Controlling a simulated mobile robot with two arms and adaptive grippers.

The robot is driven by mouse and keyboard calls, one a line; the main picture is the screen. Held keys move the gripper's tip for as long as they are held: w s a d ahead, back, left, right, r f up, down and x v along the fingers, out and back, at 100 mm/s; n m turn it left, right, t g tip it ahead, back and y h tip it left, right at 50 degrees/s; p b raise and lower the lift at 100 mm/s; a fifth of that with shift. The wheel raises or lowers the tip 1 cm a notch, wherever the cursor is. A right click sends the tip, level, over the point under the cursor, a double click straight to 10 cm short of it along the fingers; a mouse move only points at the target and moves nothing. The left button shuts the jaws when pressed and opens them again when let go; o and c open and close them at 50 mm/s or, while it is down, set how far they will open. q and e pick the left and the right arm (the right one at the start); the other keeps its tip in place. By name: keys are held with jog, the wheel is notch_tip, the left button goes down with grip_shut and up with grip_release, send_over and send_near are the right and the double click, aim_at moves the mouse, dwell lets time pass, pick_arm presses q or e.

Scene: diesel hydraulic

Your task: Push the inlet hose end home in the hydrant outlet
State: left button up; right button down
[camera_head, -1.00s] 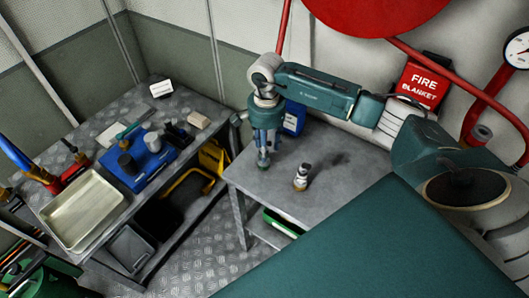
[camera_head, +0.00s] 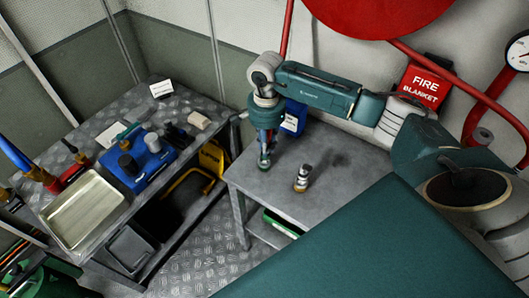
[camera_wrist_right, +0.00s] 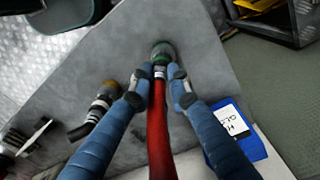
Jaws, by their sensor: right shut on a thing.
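My right gripper (camera_head: 265,158) points down over the grey table. In the right wrist view its two blue fingers (camera_wrist_right: 160,88) are shut on a red hose end (camera_wrist_right: 158,125), one on each side. The hose end has a pale collar with dark bands.
A blue labelled container (camera_head: 294,117) stands behind. A bench with a metal tray (camera_head: 82,212) is at left. A red pipe (camera_head: 448,77) runs along the wall.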

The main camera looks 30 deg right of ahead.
jog(key=shift+s+d+r, duration=0.1)
jog(key=shift+s+r, duration=0.05)
jog(key=shift+r, duration=0.3)
jog(key=shift+s+d+r, duration=0.1)
jog(key=shift+s+r, duration=0.05)
jog(key=shift+r, duration=0.35)
jog(key=shift+w+r+p, duration=0.1)
jog(key=shift+r+p, duration=0.1)
jog(key=shift+p, duration=0.15)
jog(key=shift+a+r, duration=0.1)
jog(key=shift+r, duration=0.35)
jog(key=shift+w, duration=0.1)
jog(key=shift+r, duration=0.1)
jog(key=shift+r+p, duration=1.05)
jog(key=shift+r, duration=0.85)
